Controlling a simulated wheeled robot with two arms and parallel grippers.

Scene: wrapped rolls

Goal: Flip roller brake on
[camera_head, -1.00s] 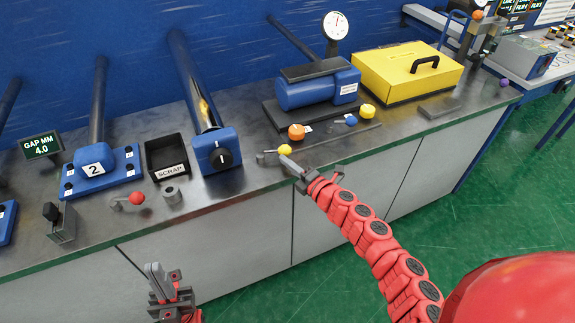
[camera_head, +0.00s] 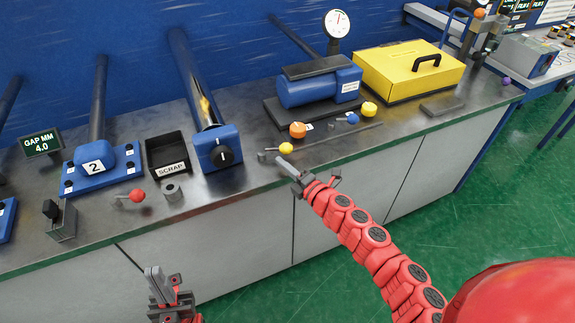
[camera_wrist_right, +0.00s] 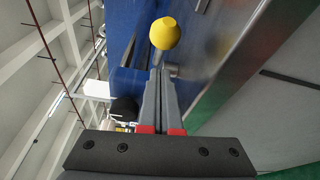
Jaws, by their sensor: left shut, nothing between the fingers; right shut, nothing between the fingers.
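A short lever with a yellow knob (camera_head: 286,148) lies low near the bench's front edge. Another lever with a red knob (camera_head: 137,196) stands further left, beside a grey ring. I see no label saying which is the roller brake. My right gripper (camera_head: 280,162) is shut and empty, with its tips just below and in front of the yellow knob. In the right wrist view the yellow knob (camera_wrist_right: 165,33) sits just beyond the shut grey fingers (camera_wrist_right: 160,75); I cannot tell whether they touch. My left gripper (camera_head: 153,270) is shut and empty, low in front of the cabinet.
A blue roller housing with a black dial (camera_head: 222,156) stands left of the yellow knob. A scrap bin (camera_head: 167,152) and a yellow case (camera_head: 410,85) are on the bench.

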